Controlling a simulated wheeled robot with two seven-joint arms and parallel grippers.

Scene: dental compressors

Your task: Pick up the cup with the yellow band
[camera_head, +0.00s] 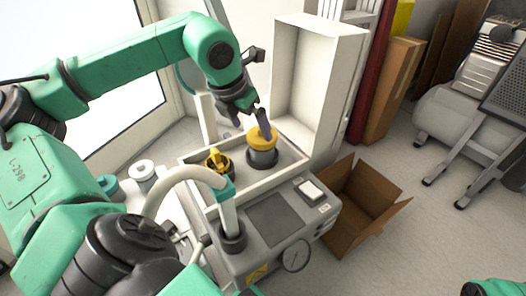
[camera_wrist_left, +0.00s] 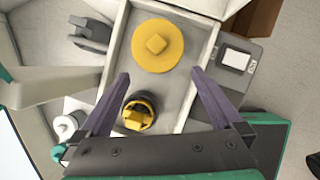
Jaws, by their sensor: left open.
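Two dark round items with yellow parts stand in the light tray on top of the grey machine. The larger one (camera_head: 262,155) has a wide yellow top with a square knob, which fills the upper middle of the left wrist view (camera_wrist_left: 157,45). The smaller dark cup (camera_head: 218,164) has yellow at its top and shows lower in the wrist view (camera_wrist_left: 138,115). I cannot tell for certain which carries the yellow band. My left gripper (camera_head: 250,120) is open and empty above the tray near the larger item; its fingers (camera_wrist_left: 160,74) are spread. My right gripper is out of view.
The tray (camera_head: 192,174) has raised walls. A hose arches in front of it. A tall white open cabinet (camera_head: 312,85) stands behind right. An open cardboard box (camera_head: 362,198) sits right of the machine. White round containers (camera_head: 142,170) stand at left.

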